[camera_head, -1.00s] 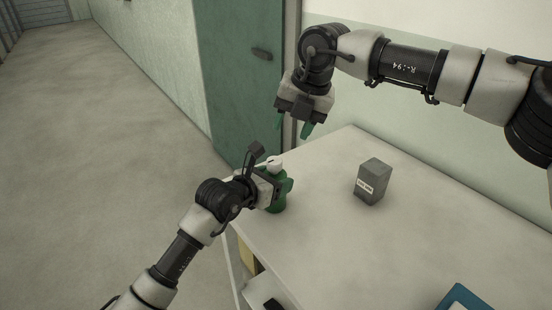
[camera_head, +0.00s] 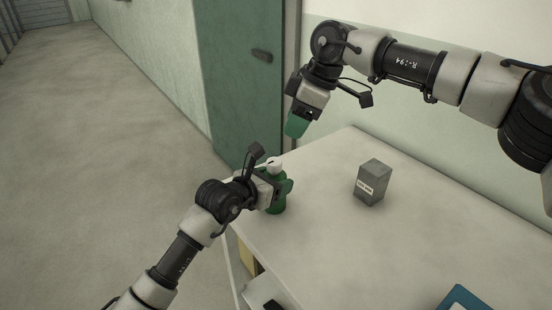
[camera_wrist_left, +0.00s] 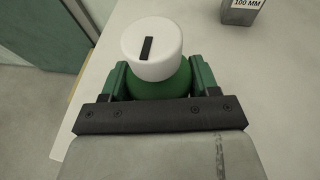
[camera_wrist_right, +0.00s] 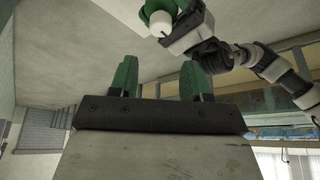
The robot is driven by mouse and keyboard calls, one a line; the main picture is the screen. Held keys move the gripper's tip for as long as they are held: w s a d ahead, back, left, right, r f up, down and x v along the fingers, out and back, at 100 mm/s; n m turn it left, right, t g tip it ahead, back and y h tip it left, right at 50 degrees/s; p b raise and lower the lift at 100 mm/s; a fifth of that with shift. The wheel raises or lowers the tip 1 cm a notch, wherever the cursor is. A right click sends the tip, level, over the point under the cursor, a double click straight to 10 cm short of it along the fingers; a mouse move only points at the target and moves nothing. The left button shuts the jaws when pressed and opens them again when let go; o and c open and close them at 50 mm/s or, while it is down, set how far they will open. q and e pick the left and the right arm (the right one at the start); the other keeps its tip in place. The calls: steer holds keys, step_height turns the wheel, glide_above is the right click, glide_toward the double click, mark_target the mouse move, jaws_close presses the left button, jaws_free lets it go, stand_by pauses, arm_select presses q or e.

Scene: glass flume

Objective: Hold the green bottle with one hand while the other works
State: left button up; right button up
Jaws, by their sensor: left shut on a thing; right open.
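The green bottle (camera_head: 278,204) stands upright near the left edge of the table, its white cap (camera_head: 274,163) on top. My left gripper (camera_head: 282,190) is shut on the bottle's body from the left. In the left wrist view the white cap (camera_wrist_left: 152,48) has a dark bar mark, and the green fingers sit on both sides of the bottle (camera_wrist_left: 160,86). My right gripper (camera_head: 295,126) is open and empty, above and behind the bottle in the head view. The right wrist view shows its two fingers (camera_wrist_right: 158,80) apart, with the bottle (camera_wrist_right: 155,10) beyond them at the top.
A grey box with a white label (camera_head: 372,184) stands on the table (camera_head: 330,240), right of the bottle. A blue item (camera_head: 466,299) lies at the lower right. A green door (camera_head: 240,70) and a pale wall stand behind. The tabletop between bottle and box is clear.

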mark_target(275, 160)
steer(key=x, duration=1)
steer(key=shift+a+f, duration=0.2)
steer(key=shift+f, duration=0.1)
steer(key=shift+c, duration=0.5)
steer(key=c, duration=0.6)
steer(key=shift+o, duration=0.2)
steer(key=shift+w+n, duration=0.1)
steer(key=shift+n, duration=0.3)
steer(key=n+g, duration=0.1)
steer(key=n, duration=0.2)
steer(key=n+g, duration=0.1)
steer(key=n, duration=0.2)
steer(key=shift+w+n+g, duration=0.1)
steer(key=shift+n+g, duration=0.2)
steer(key=shift+g, duration=0.1)
steer(key=n+h, duration=0.1)
steer(key=n, duration=0.2)
steer(key=n+g+h, duration=0.1)
steer(key=n, duration=0.2)
steer(key=shift+w+g, duration=0.1)
steer(key=shift+g, duration=0.2)
steer(key=shift+n, duration=0.4)
